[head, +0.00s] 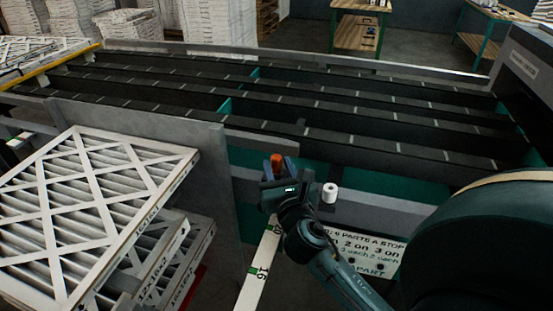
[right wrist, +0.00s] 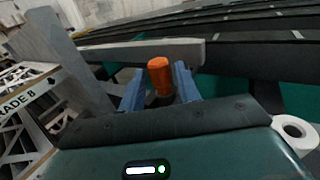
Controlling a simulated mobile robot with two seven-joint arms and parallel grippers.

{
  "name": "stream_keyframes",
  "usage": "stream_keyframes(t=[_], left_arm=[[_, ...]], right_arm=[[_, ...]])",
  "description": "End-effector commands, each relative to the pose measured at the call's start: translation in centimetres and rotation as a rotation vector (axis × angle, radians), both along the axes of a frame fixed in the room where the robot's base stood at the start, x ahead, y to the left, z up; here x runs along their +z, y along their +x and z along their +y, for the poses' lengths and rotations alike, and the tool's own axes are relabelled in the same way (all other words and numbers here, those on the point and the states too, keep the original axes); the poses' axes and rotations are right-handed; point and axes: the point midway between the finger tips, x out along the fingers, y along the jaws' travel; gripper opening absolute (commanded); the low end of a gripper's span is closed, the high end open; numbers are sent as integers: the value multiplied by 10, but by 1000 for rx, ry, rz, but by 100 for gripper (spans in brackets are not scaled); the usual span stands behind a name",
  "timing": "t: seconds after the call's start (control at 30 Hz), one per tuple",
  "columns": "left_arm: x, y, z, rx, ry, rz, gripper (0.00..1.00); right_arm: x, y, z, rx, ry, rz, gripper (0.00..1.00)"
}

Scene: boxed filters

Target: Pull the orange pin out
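The orange pin (head: 277,161) stands upright by the near edge of the dark machine in the head view. It also shows at the centre of the right wrist view (right wrist: 160,73). My right gripper (head: 278,169) is at the pin, with its two blue fingers parted, one on each side of it. The fingers look very close to the pin in the right wrist view (right wrist: 160,84); I cannot tell whether they touch it. The pin's lower end is hidden behind the gripper. My left gripper is not in view.
White-framed pleated filters (head: 110,205) are stacked at the left, beside a grey panel (head: 175,130). Dark conveyor lanes (head: 330,110) run behind the pin. A white roll (head: 330,192) and a lettered sign (head: 372,246) are right of the gripper.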

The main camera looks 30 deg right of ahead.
Motion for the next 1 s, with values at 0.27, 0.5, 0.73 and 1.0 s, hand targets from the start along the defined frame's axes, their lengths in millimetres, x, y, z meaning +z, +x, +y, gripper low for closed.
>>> stream_keyframes(t=[0.27,0.5,0.73,1.0], left_arm=[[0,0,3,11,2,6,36],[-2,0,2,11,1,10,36],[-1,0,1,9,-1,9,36],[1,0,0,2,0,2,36]], right_arm=[[0,22,-7,1,0,-1,33],[0,23,-8,1,0,0,33],[0,23,-8,1,0,0,18],[0,23,-8,1,1,-1,0]])
